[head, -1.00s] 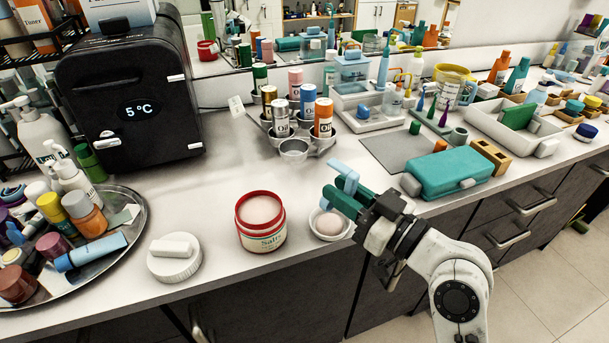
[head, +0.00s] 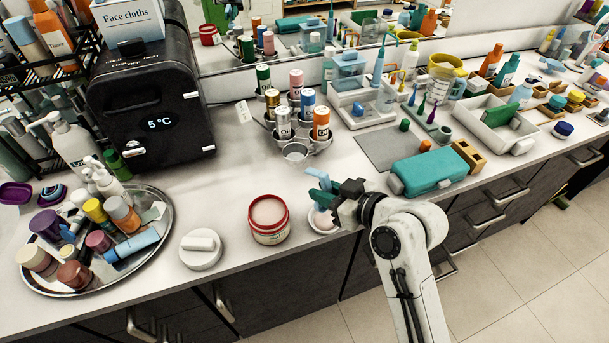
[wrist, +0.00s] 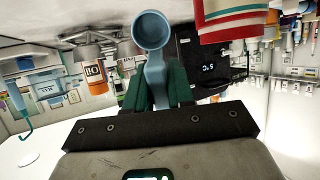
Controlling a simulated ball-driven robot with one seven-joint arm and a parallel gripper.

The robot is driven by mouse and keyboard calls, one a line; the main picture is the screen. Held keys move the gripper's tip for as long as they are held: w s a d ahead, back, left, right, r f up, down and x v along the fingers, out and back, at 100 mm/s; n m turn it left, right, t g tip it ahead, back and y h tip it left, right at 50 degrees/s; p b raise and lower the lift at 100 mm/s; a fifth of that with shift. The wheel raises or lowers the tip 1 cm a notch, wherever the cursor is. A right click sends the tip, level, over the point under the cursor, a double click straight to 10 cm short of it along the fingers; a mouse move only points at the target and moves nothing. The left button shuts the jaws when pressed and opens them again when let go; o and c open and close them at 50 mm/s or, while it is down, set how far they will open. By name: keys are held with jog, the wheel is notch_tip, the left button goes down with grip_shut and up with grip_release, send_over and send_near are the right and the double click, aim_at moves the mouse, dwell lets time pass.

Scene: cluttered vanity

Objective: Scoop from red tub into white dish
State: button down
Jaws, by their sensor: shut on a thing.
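My gripper (head: 335,197) is shut on the handle of a light blue scoop (head: 320,180), above the white dish (head: 321,227). The scoop's round bowl (wrist: 152,30) shows beyond my green fingers in the wrist view; I see no pink stuff in it. The small dish holds a pink mound (head: 322,217), partly hidden by my gripper. The red tub (head: 269,234) stands open and upright just left of the dish, with pink contents near its rim. The tub's red and white side (wrist: 230,22) also shows in the wrist view.
A white lid (head: 200,252) lies left of the tub. A round metal tray (head: 165,215) of bottles is farther left. A can holder (head: 295,152) stands behind the tub, and a teal case (head: 428,172) lies to the right. The counter's front edge is close to the dish.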

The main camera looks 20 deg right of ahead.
jog(key=shift+w+a+r+g+h+p, duration=0.3)
jog(key=shift+g+p, duration=0.3)
jog(key=shift+p, duration=0.95)
jog(key=shift+w+a+r+g+h+p, duration=0.15)
jog(key=shift+w+g+h+p, duration=0.35)
jog(key=shift+p, duration=1.05)
jog(key=shift+f+g+p, duration=0.1)
jog(key=shift+g+p, duration=0.2)
jog(key=shift+p, duration=0.1)
jog(key=shift+w+f, duration=0.1)
jog(key=shift+f, duration=0.25)
